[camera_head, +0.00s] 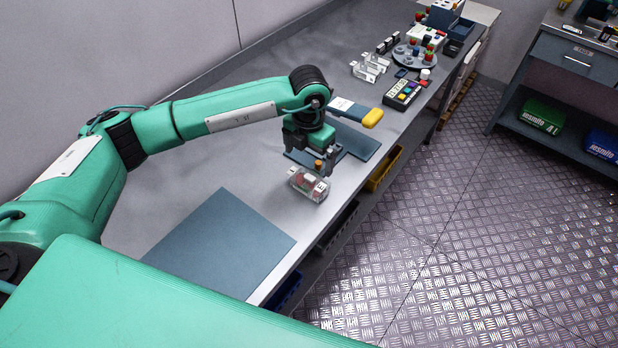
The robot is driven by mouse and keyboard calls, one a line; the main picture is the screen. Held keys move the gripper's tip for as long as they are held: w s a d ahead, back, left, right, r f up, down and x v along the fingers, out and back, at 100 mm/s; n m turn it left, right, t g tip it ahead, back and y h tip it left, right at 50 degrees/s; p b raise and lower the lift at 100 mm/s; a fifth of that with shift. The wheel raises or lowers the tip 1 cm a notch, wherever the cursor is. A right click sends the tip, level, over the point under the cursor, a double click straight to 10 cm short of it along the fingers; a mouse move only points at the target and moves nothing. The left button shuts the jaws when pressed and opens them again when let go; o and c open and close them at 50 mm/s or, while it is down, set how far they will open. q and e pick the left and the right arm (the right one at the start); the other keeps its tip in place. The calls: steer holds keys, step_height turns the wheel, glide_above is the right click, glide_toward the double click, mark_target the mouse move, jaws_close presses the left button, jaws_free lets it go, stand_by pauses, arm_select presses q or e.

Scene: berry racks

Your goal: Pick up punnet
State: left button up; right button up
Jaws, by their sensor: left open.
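A clear punnet (309,185) with red contents and a white label stands on the grey workbench (150,205), near its front edge. My left gripper (308,168) is just above and behind the punnet, pointing down. Its fingers are open, and the picture does not show clearly whether they touch the punnet. My right gripper is out of the picture.
A blue-grey mat (220,243) lies left of the punnet, and another mat (358,143) lies behind it. A yellow-handled tool (372,118), a keypad device (402,94) and white racks (368,68) stand farther back. Bins (384,170) sit under the bench edge.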

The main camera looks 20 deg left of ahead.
mark_target(310, 177)
arm_select(q)
step_height(310, 177, down, 3)
steer(key=shift+f+p, duration=0.15)
steer(key=shift+p, duration=0.3)
step_height(310, 177, down, 3)
steer(key=shift+r+p, duration=0.1)
steer(key=shift+p, duration=0.5)
steer(key=f+p, duration=0.1)
steer(key=f, duration=0.1)
steer(key=f+p, duration=0.1)
steer(key=f, duration=0.1)
steer(key=shift+s+d, duration=0.1)
steer(key=shift+d, duration=0.1)
steer(key=shift+f, duration=0.3)
steer(key=c, duration=0.7)
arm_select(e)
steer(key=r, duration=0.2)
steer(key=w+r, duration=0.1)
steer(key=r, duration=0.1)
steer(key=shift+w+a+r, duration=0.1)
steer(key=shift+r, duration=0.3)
